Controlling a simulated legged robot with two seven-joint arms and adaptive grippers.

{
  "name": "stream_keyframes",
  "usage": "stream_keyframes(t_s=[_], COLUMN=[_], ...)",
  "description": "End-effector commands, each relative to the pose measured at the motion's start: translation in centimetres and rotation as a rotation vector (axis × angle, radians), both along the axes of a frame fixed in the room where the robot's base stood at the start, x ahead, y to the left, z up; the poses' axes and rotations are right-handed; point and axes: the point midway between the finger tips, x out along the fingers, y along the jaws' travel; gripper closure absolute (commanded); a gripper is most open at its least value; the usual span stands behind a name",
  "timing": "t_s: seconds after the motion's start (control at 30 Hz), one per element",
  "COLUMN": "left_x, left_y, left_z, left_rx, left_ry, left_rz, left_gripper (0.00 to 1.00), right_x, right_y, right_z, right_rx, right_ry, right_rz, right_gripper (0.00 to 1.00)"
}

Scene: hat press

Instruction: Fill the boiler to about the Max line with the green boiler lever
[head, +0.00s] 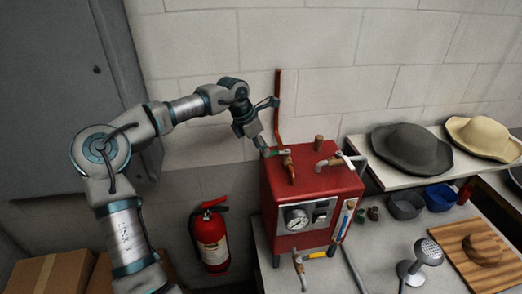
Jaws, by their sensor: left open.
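The red boiler (284,218) stands on the grey worktop with a round dial gauge (297,219) on its front. The green boiler lever (279,152) is on top at the back left, on a copper-coloured valve. My left gripper (264,148) is open, pointing down right at the lever's left end; whether it touches the lever I cannot tell. A narrow sight glass (345,217) with blue in it runs down the boiler's front right edge. Its Max line and exact level are too small to read. My right gripper is out of view.
A grey-handled tap (336,160) and a brown knob (319,142) stand on the boiler top. A copper pipe (277,105) climbs the wall behind my gripper. A yellow-handled valve (317,255) is low in front. Hats rest on a shelf (376,170) at right.

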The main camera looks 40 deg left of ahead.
Motion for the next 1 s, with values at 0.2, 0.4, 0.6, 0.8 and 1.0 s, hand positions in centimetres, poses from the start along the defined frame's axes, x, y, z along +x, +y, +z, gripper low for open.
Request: stream_keyframes(t_s=[0.2, 0.4, 0.6, 0.8, 1.0], left_x=[-2.0, -3.3, -3.8, -3.9, -3.8], left_y=[1.3, 2.3, 2.6, 2.4, 2.2], left_z=[4.7, 7.6, 8.8, 8.9, 9.0], left_rx=[-0.003, -0.006, -0.006, -0.004, -0.003], left_ry=[-0.006, -0.002, -0.001, 0.0, -0.001], left_rz=[0.002, 0.003, 0.001, 0.001, 0.001], left_gripper=[0.56, 0.56, 0.56, 0.56, 0.56], right_x=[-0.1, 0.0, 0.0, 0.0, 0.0], right_y=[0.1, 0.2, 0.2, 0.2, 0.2], right_z=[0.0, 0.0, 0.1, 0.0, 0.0], right_rx=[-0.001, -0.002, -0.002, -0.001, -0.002], right_ry=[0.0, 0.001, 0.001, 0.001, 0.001], right_rz=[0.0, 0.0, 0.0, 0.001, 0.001], right_gripper=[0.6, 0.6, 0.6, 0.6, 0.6])
